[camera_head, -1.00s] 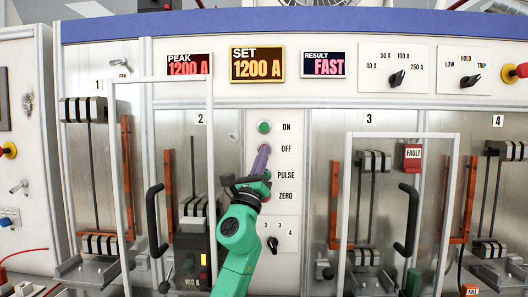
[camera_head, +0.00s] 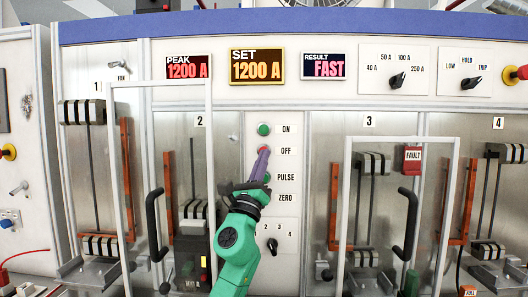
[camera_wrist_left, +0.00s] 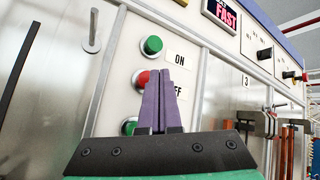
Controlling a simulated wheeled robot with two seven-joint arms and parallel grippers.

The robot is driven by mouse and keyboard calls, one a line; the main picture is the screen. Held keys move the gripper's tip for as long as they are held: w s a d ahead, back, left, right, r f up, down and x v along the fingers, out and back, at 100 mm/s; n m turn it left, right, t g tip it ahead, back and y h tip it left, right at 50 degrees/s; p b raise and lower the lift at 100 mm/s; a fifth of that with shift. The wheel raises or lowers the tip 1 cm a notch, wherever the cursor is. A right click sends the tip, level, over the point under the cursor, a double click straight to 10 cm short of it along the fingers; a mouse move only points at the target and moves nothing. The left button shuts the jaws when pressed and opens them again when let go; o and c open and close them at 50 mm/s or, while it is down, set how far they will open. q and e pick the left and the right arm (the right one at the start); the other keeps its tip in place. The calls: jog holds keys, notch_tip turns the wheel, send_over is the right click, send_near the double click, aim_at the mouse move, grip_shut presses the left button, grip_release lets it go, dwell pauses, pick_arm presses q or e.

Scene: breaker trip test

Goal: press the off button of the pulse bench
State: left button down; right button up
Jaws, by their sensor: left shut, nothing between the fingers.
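The pulse bench's red off button (camera_head: 264,149) sits beside the OFF label on the white centre panel, below the green on button (camera_head: 264,129). In the left wrist view the red off button (camera_wrist_left: 142,79) shows just left of my fingers, partly covered by them. My left gripper (camera_head: 264,153) is shut and empty, its purple fingers pointing up at the off button; whether they touch it I cannot tell. In the left wrist view the closed fingertips (camera_wrist_left: 161,72) stand just right of the button. The green pulse button (camera_head: 267,177) is partly hidden and the zero button is covered.
White-framed doors with black handles (camera_head: 405,225) stand out on the right, and another black handle (camera_head: 153,225) stands to the left of the panel. A rotary selector (camera_head: 272,244) sits below the buttons. The displays (camera_head: 257,66) read SET 1200 A and RESULT FAST.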

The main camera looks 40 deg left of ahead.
pick_arm(q)
jog(key=s+d+p, duration=0.1)
jog(key=s, duration=0.1)
jog(key=s+d+p, duration=0.1)
jog(key=shift+s+d, duration=0.35)
jog(key=shift+d, duration=0.05)
dwell(0.5)
